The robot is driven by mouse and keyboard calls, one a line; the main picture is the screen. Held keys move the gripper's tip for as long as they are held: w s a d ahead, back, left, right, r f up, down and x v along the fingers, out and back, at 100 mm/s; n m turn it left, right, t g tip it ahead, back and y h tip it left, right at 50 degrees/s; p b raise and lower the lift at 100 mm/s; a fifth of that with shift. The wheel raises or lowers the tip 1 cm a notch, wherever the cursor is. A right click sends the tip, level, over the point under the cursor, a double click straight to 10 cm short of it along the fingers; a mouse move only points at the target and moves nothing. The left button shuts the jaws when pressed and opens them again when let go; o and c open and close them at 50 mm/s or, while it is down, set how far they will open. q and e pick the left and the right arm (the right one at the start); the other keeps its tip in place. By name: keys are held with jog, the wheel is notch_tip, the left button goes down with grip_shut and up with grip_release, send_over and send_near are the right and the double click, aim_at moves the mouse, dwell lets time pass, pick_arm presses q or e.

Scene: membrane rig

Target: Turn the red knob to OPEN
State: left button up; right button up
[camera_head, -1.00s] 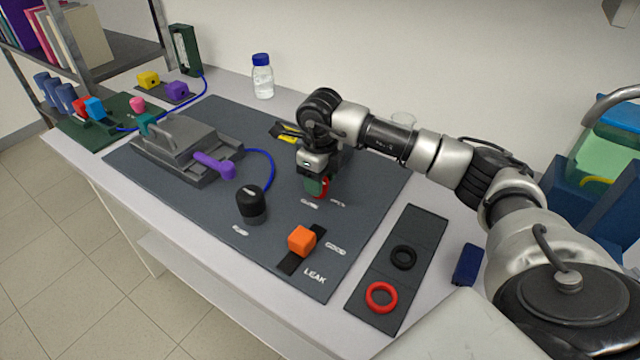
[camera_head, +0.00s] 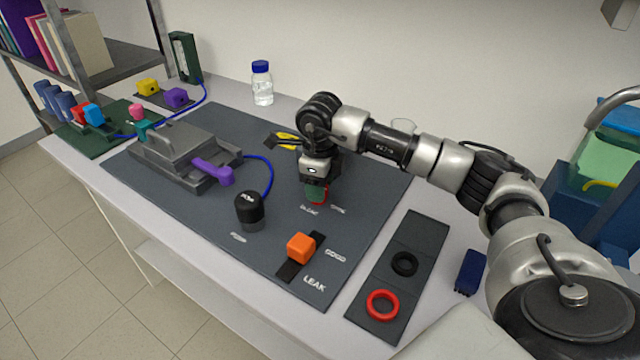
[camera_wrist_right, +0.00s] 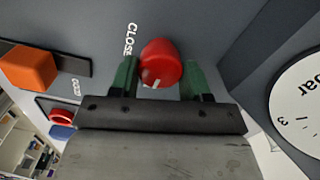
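The red knob (camera_wrist_right: 160,62) is in the right wrist view, with a white mark on its near edge pointing toward the bottom of that picture. The CLOSE label (camera_wrist_right: 131,39) is beside it on the left. My right gripper (camera_wrist_right: 160,76) has its two green fingers on either side of the knob, with no clear gap, so it looks shut on it. In the head view the right gripper (camera_head: 317,191) points down and mostly hides the knob. The OPEN label (camera_head: 337,209) is just right of it. My left gripper is not in view.
An orange block (camera_head: 301,248) on a black strip and a black knob (camera_head: 250,207) are nearby on the dark mat (camera_head: 270,270). A round gauge (camera_wrist_right: 300,105) is close on the right in the wrist view. Red (camera_head: 382,306) and black rings (camera_head: 404,263) lie on a plate.

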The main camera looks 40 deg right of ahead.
jog(key=o, duration=0.4)
notch_tip(320, 180, up, 11)
jog(key=b, duration=0.1)
dwell(0.3)
dwell(0.5)
